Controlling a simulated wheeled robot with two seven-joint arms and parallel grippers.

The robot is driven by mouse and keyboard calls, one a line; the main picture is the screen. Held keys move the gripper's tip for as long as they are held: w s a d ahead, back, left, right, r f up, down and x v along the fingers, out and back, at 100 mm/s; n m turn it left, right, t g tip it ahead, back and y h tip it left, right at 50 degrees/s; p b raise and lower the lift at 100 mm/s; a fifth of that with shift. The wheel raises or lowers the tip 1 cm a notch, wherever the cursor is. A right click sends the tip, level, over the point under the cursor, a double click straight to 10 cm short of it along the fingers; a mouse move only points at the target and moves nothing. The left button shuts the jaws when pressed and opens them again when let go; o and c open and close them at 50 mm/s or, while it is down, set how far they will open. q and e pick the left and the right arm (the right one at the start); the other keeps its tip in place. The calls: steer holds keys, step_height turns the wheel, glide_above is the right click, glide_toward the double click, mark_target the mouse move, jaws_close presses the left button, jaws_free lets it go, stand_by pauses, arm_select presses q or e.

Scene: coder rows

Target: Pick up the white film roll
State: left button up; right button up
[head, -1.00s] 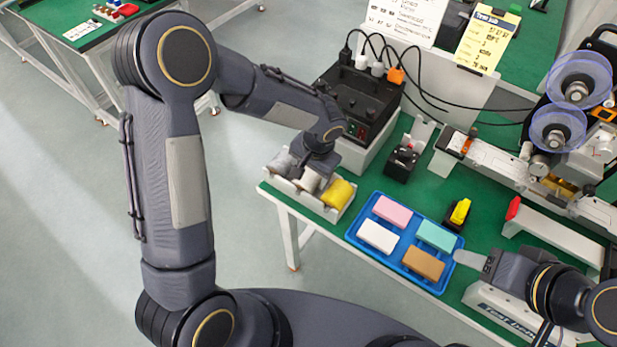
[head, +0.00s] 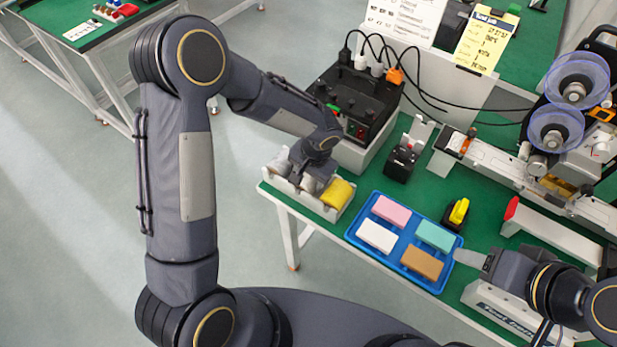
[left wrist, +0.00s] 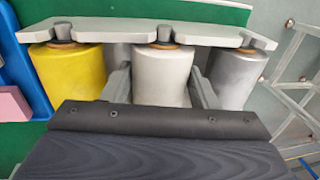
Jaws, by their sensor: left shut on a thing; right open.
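The white film roll (left wrist: 163,77) sits in the middle of the grey rack (left wrist: 140,35) in the left wrist view, between a yellow roll (left wrist: 70,75) and a silver-grey roll (left wrist: 235,78). My left gripper (left wrist: 160,92) has one finger on each side of the white roll and is shut on it, with the roll still in the rack. In the head view my left gripper (head: 307,172) hides much of the white roll, beside the yellow roll (head: 338,193). My right gripper (head: 472,258) is at the lower right, near the blue tray; its finger gap is hard to see.
A blue tray (head: 352,238) holds pink, white, teal and brown blocks right of the rack. A black box with cables (head: 355,100) stands behind the rack. A labelling machine with clear reels (head: 575,88) fills the right side. The green table's edge lies just in front.

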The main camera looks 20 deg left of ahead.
arm_select(q)
steer(key=shift+r, duration=0.15)
steer(key=shift+r, duration=0.25)
step_height(320, 180, up, 2)
steer(key=shift+r, duration=0.1)
steer(key=s+d+r, duration=0.5)
steer(key=r, duration=0.2)
steer(key=s+d+r+p, duration=0.1)
steer(key=s+d+r, duration=0.4)
steer(key=r, duration=0.3)
stand_by(0.4)
